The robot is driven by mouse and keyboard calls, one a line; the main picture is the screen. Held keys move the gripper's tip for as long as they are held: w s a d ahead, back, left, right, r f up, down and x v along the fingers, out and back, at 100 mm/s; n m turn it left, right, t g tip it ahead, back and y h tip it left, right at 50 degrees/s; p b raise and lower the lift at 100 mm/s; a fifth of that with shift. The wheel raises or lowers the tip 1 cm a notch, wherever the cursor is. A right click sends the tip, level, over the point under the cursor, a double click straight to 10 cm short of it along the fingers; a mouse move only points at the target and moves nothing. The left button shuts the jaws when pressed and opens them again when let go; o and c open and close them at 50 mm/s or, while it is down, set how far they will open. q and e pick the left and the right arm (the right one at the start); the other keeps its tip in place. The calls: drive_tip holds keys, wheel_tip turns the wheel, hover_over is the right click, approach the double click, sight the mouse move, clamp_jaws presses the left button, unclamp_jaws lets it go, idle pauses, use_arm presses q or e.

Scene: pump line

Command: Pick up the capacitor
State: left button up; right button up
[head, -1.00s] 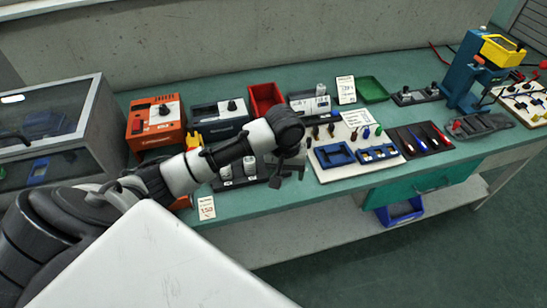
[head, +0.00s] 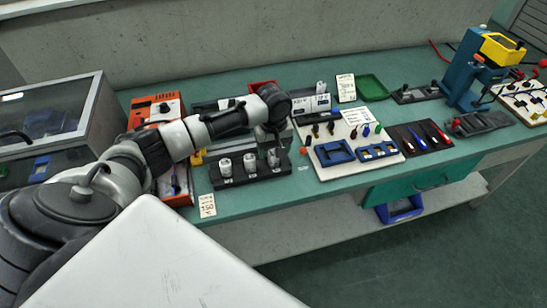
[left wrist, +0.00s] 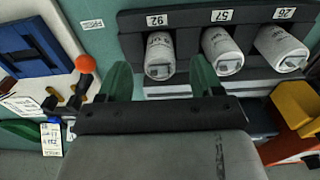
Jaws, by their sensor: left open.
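Three white-grey cylindrical capacitors stand in a black rack (head: 240,181) near the table's front edge. In the left wrist view the capacitors sit by labels 92 (left wrist: 159,55), 57 (left wrist: 222,50) and 26 (left wrist: 281,47). The rack also shows there (left wrist: 190,18). My left gripper (left wrist: 162,80) is open, its green fingers spread to either side of the capacitor by label 92, with nothing visibly gripped. In the head view the hand is over the rack's right end, by the rightmost capacitor (head: 273,157); its fingertips are hard to make out. My right gripper is out of view.
A white board with blue trays (head: 334,153) and small tools lies right of the rack. An orange device (head: 157,108) stands behind left, and a grey device (head: 310,103) behind right. A glass-topped cabinet (head: 50,120) is far left.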

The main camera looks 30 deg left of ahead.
sight(273, 150)
use_arm(q)
wheel_tip(273, 150, down, 3)
drive_tip(key=shift+f, duration=0.15)
drive_tip(key=shift+c, duration=0.3)
drive_tip(key=c, duration=1)
drive_tip(key=shift+o, duration=0.2)
